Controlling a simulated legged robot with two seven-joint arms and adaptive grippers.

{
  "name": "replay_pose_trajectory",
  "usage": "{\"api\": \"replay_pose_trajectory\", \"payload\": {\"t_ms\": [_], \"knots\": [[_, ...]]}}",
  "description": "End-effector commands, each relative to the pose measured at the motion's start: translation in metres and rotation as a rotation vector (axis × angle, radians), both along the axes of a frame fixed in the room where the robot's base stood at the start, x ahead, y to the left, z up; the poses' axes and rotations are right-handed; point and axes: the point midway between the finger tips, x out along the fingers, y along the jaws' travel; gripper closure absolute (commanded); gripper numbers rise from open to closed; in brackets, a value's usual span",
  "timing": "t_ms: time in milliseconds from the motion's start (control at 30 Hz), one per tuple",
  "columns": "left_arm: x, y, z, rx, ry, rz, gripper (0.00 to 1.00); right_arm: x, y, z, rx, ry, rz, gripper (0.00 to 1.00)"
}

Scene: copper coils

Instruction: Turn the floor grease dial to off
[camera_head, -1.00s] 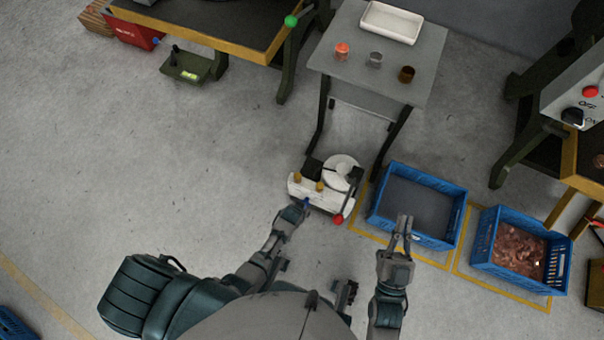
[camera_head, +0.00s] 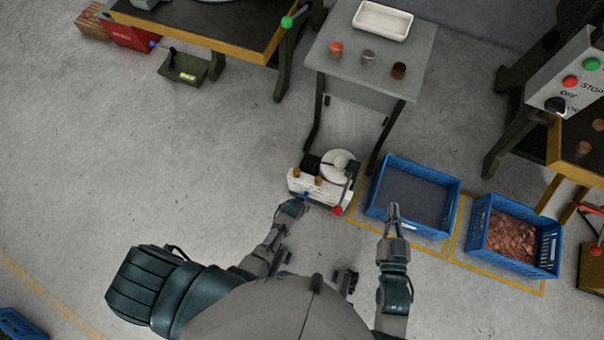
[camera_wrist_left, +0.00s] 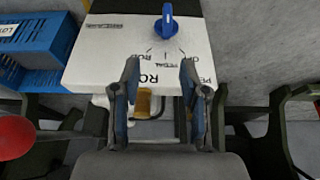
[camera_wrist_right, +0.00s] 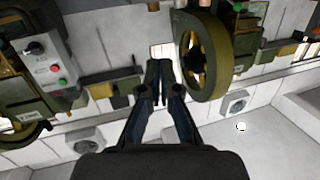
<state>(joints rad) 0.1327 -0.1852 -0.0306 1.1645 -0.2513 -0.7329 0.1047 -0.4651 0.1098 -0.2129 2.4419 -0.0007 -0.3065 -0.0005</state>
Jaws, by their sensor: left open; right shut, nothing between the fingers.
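The floor grease unit is a white box (camera_head: 320,188) on the floor at the foot of the small grey table, with a white disc on top. Its blue dial (camera_head: 306,196) is small here and partly hidden by my left gripper (camera_head: 297,205). In the left wrist view the dial (camera_wrist_left: 167,22) stands on a white panel (camera_wrist_left: 110,58) with printed labels including ROD and PEDAL. Its setting is not certain. My left gripper (camera_wrist_left: 158,80) is open, its fingers below the dial in that view, apart from it. My right gripper (camera_head: 393,208) is shut and empty, near the grey-bottomed blue crate.
A blue crate (camera_head: 372,208) with a grey bottom stands right of the unit. Another blue crate (camera_head: 480,252) holds copper pieces. A red ball knob (camera_head: 337,211) sticks out at the unit's front right.

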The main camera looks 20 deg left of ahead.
Motion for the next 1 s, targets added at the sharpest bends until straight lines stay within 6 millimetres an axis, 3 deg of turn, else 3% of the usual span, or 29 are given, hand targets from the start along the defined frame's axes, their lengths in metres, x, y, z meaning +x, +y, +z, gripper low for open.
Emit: {"api": "replay_pose_trajectory", "payload": {"t_ms": [1000], "knots": [[-0.011,-0.002,0.026,0.000,0.000,0.000,0.56,-0.041,-0.021,-0.063,-0.132,0.479,-0.012,1.00]]}}
